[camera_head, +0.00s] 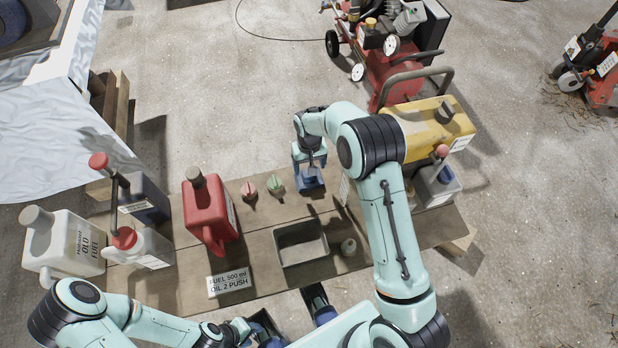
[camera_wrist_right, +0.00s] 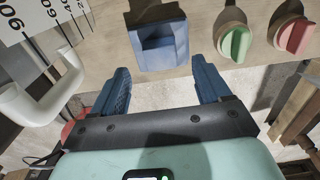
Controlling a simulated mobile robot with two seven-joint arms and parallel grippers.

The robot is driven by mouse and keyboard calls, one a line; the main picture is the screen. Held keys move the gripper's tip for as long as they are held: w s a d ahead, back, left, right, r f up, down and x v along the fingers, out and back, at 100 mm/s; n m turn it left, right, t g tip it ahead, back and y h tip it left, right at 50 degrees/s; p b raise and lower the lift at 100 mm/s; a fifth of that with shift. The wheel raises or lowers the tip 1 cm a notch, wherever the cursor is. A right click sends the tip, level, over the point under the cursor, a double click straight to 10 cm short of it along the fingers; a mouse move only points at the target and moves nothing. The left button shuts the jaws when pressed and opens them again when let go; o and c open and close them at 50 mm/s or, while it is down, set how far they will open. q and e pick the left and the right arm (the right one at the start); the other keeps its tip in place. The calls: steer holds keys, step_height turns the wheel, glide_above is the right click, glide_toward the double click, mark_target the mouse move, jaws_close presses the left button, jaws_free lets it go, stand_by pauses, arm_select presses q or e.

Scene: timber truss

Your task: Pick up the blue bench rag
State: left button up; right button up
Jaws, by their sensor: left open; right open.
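The blue bench rag (camera_wrist_right: 160,45) lies on the wooden bench as a thick folded piece with a raised front. In the head view the rag (camera_head: 310,184) is partly covered by my right gripper. My right gripper (camera_wrist_right: 158,74) is open and empty, its blue fingers pointing at the bench. The rag is beyond the fingertips, roughly in line with the gap, and I see no contact. My left gripper (camera_head: 288,299) is open and empty at the bench's front edge, far from the rag.
Green (camera_head: 275,183) and red (camera_head: 249,189) knob-like pieces sit left of the rag. A grey tray (camera_head: 301,262), a labelled card (camera_head: 230,284) and a red can (camera_head: 207,213) share the bench (camera_head: 180,290). A yellow canister (camera_head: 425,128) stands right. A white handle (camera_wrist_right: 40,98) is near my right gripper.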

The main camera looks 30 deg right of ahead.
step_height(320, 180, down, 5)
steer(key=shift+f, duration=0.15)
steer(key=shift+c, duration=0.3)
steer(key=c, duration=1)
step_height(320, 180, up, 20)
steer(key=p, duration=0.1)
